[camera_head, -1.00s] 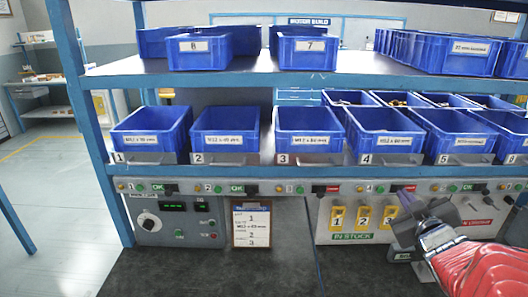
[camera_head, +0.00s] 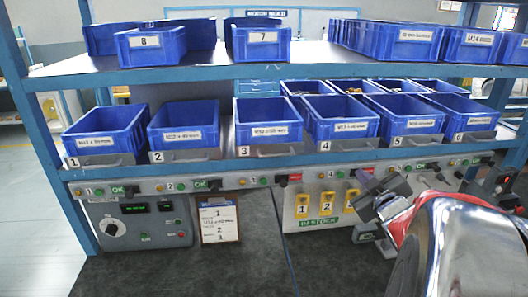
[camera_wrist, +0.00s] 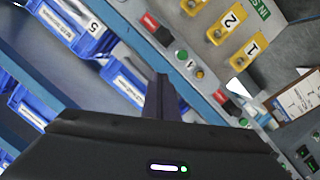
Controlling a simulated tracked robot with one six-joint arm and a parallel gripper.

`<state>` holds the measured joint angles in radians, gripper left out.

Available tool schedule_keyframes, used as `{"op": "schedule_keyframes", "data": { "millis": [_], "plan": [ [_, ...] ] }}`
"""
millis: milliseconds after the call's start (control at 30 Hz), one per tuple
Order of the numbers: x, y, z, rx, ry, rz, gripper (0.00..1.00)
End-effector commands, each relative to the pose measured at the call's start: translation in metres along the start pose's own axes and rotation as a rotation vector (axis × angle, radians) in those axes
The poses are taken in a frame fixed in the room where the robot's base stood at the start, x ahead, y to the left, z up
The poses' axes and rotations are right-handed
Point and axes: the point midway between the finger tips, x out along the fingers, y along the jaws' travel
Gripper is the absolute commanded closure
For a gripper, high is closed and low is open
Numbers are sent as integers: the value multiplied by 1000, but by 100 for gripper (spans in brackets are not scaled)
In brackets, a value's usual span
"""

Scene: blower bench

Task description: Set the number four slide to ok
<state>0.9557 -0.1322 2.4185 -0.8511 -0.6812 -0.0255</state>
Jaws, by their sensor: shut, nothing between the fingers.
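The number four slide (camera_head: 353,174) is on the grey control strip under bin 4. Its black knob is at the left and red shows to its right; my gripper partly covers that area. In the wrist view, the slide (camera_wrist: 163,36) shows its dark knob beside a red label, past the green button and the number 4. My gripper (camera_head: 370,192) is shut and empty, just in front of and below the strip. In the wrist view, the closed fingers (camera_wrist: 160,95) point toward the strip, apart from the knob as far as I can tell.
The number three slide (camera_head: 283,181) also shows red; slides one (camera_head: 130,190) and two (camera_head: 214,185) show OK. Blue bins (camera_head: 338,118) line the shelf above. Yellow numbered tags (camera_head: 302,205) and a clipboard (camera_head: 219,220) hang below the strip.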

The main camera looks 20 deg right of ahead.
Motion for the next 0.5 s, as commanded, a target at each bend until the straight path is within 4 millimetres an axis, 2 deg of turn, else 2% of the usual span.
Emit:
{"op": "schedule_keyframes", "data": {
  "millis": [500],
  "plan": [
    [58,0,1,2,-1,-1,100]
  ]
}}
